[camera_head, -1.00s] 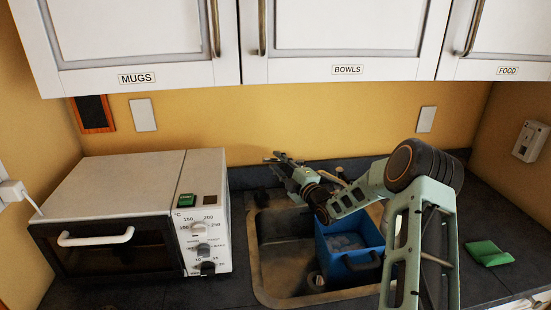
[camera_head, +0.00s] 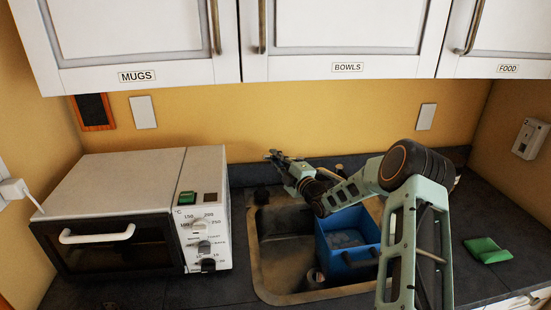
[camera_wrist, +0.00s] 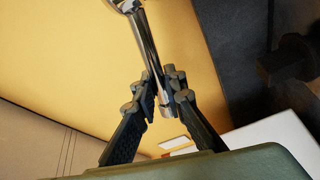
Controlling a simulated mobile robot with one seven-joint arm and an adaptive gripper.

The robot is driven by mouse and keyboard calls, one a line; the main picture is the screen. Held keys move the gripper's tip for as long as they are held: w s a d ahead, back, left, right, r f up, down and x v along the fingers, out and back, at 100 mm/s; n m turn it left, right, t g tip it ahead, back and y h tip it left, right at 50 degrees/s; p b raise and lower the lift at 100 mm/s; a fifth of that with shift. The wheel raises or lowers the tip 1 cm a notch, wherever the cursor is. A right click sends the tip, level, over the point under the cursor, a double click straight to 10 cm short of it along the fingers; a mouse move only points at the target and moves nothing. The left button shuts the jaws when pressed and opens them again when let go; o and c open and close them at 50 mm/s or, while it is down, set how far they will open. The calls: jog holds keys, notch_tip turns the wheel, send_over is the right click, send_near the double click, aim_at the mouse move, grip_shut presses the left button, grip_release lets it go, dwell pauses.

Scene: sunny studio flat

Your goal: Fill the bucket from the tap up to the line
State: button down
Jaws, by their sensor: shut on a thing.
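The blue bucket (camera_head: 347,219) stands upright in the metal sink (camera_head: 270,250), with greyish water (camera_head: 345,239) inside. I cannot make out a fill line on it. My gripper (camera_head: 275,157) reaches over the back left of the sink, in front of the yellow wall. In the wrist view my gripper (camera_wrist: 166,104) is shut on the end of a chrome rod (camera_wrist: 149,48), which looks like the tap's lever. In the head view my arm largely hides the tap, and I cannot make out a stream of water.
A white toaster oven (camera_head: 120,185) stands on the dark counter left of the sink. A green cloth or pad (camera_head: 487,250) lies on the counter at right. Cupboards (camera_head: 345,40) hang above. A socket (camera_head: 530,139) is on the right wall.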

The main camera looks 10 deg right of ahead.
jog(key=shift+b, duration=0.8)
jog(key=shift+d+r+m+b, duration=0.15)
jog(key=shift+r+m+b, duration=0.35)
jog(key=shift+m+b, duration=0.25)
jog(key=c, duration=2)
grip_release()
jog(key=shift+o, duration=0.2)
jog(key=shift+s, duration=0.1)
jog(key=v, duration=1.1)
jog(key=shift+s+f, duration=0.25)
jog(key=shift+s, duration=0.15)
jog(key=shift+d, duration=0.15)
